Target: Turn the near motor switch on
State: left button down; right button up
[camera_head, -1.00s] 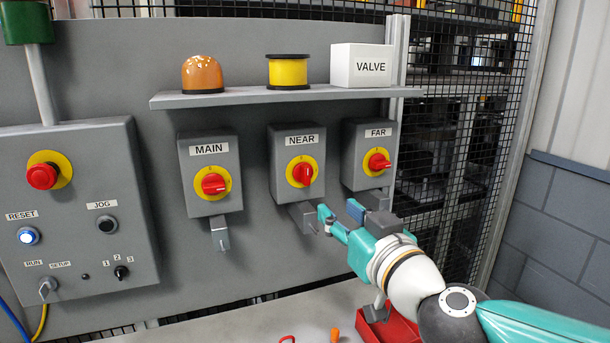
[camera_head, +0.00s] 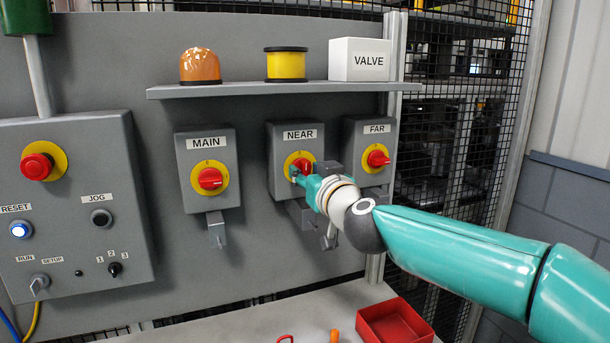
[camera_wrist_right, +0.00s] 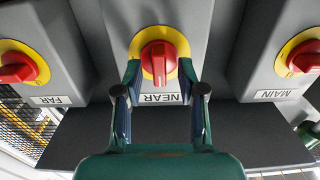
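The NEAR switch box (camera_head: 278,185) is on the grey panel, with a red knob (camera_head: 303,164) on a yellow disc. In the right wrist view, which is upside down, the knob (camera_wrist_right: 159,60) has its handle upright, pointing across the label line. My right gripper (camera_head: 300,173) is right in front of this switch. In the wrist view the gripper (camera_wrist_right: 159,72) is open, with one finger on either side of the knob and small gaps showing; contact cannot be told. The lower knob is partly hidden in the head view. My left gripper is not in view.
The MAIN switch (camera_head: 210,179) at left and FAR switch (camera_head: 377,157) at right have their handles roughly level. A shelf (camera_head: 230,91) runs above, carrying a VALVE box (camera_head: 360,60). A red tray (camera_head: 390,318) lies below. A control box (camera_head: 75,200) is at left.

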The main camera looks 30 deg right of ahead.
jog(key=shift+w, duration=0.2)
grip_shut()
